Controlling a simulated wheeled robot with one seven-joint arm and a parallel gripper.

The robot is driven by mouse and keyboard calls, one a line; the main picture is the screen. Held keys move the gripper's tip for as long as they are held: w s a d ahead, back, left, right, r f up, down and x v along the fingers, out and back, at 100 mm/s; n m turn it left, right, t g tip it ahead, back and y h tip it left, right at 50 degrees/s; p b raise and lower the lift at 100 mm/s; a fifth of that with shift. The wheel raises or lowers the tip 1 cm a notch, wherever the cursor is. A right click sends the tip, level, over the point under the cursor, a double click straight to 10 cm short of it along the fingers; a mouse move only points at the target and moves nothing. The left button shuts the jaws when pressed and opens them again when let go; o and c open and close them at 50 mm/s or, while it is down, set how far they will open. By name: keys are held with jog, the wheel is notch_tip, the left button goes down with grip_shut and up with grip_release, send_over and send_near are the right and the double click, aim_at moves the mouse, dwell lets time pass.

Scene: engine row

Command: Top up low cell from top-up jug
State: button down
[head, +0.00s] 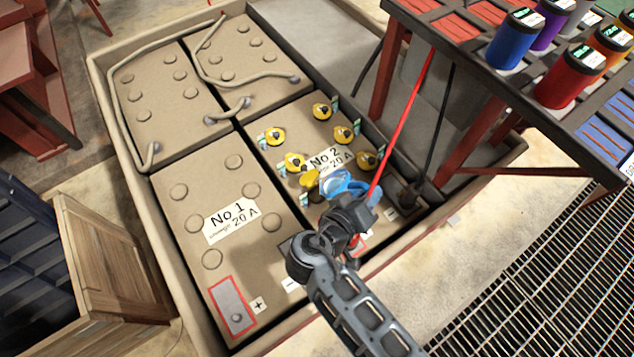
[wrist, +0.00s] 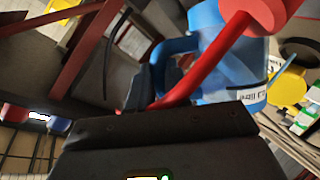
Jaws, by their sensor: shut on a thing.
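The blue top-up jug (head: 338,184) is above the near end of the No 2 battery (head: 288,110). It looks tilted. My gripper (head: 362,196) is shut on its handle. In the wrist view the jug (wrist: 228,62) fills the upper right, with a white label low on its side, and my gripper (wrist: 155,88) is at its handle. Several yellow caps (head: 295,161) with small tags sit on the battery top. Another yellow cap (head: 310,178) is right beside the jug and partly hidden. The spot under the jug is hidden; I cannot tell the liquid levels.
A red cable (head: 405,122) rises steeply beside the jug and crosses in front of it in the wrist view. A black cable (head: 443,120) stands to its right. The No 1 battery (head: 190,185) is left. A rack with coloured bottles (head: 515,38) overhangs at upper right.

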jog(key=s+d+f+m+y+b, duration=0.1)
jog(key=d+m+b, duration=0.1)
jog(key=b, duration=0.2)
jog(key=s+d+f+m+t+y+b, duration=0.1)
jog(key=d+f+m+b, duration=0.1)
jog(key=b, duration=0.2)
jog(key=s+d+f+m+t+y+b, duration=0.1)
jog(key=d+f+y+b, duration=0.1)
jog(key=b, duration=0.1)
jog(key=shift+s+d+m+b, duration=0.3)
jog(key=shift+m+b, duration=0.1)
jog(key=shift+s+d+f+t+b, duration=0.15)
jog(key=shift+f+t+b, duration=0.1)
jog(key=shift+t+b, duration=0.25)
jog(key=shift+r, duration=0.1)
